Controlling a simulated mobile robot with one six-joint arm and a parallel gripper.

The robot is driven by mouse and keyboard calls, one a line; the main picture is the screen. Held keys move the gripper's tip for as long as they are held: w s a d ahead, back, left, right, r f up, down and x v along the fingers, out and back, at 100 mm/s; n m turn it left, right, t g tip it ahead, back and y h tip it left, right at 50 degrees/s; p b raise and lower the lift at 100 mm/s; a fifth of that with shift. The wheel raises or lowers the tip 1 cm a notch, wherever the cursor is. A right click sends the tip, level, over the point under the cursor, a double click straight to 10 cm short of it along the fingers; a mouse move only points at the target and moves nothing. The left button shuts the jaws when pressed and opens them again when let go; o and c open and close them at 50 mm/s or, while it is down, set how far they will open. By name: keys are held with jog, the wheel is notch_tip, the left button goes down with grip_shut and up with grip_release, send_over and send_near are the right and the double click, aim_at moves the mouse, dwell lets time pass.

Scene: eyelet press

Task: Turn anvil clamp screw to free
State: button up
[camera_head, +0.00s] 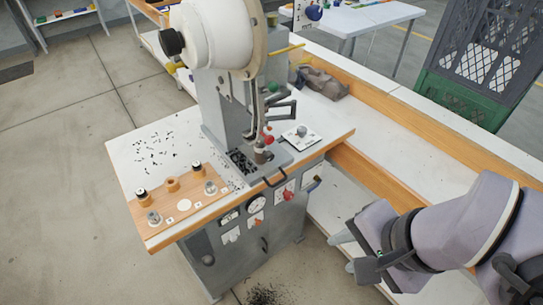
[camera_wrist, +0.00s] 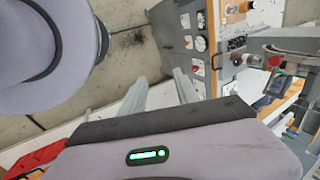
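The eyelet press (camera_head: 222,105) stands on a small white-topped bench, with a large white round housing on top. Its anvil (camera_head: 262,156) is at the foot of the press, with a red knob (camera_head: 269,140) just above it. The anvil clamp screw is too small to pick out for certain. In the wrist view the press (camera_wrist: 290,45) lies sideways at the right, with a red knob (camera_wrist: 275,60) showing. My gripper (camera_head: 352,253) is open and empty, below and right of the anvil, apart from the press. In the wrist view its two fingers (camera_wrist: 160,92) are spread.
A wooden tool board (camera_head: 178,205) with several small dies lies at the bench's front left. Gauges and labels (camera_head: 256,205) sit on the grey cabinet front. A long white table with a wooden edge (camera_head: 400,118) runs right. A green-and-black crate (camera_head: 470,95) stands at the back right.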

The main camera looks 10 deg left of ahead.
jog(key=shift+o, duration=0.7)
jog(key=a+m+g+y+p, duration=0.1)
jog(key=a+m, duration=0.1)
jog(key=a+m+g+y, duration=0.1)
jog(key=a+m+g, duration=0.1)
jog(key=m, duration=0.1)
jog(key=shift+a+y+p, duration=0.25)
jog(key=shift+y+p, duration=0.15)
jog(key=w+a+f+m+t+y+p, duration=0.1)
jog(key=w+a+m+y+p, duration=0.4)
jog(key=m, duration=0.8)
jog(key=w+a+m+y+p, duration=0.1)
jog(key=w+a+m+y, duration=0.45)
jog(key=m, duration=0.85)
jog(key=m+t+h+p, duration=0.1)
jog(key=m+t+h, duration=0.3)
jog(key=m+t, duration=1.15)
send_near(271, 159)
jog(key=w+a+r+m+g, duration=0.1)
jog(key=w, duration=0.1)
jog(key=w+a+m+g, duration=0.2)
jog(key=w+a+r+m+g, duration=0.1)
jog(key=w+a+m, duration=0.1)
jog(key=w, duration=0.1)
jog(key=shift+a+r+g+y, duration=0.2)
jog(key=shift+r+g+y, duration=0.05)
jog(key=shift+r, duration=0.1)
grip_shut()
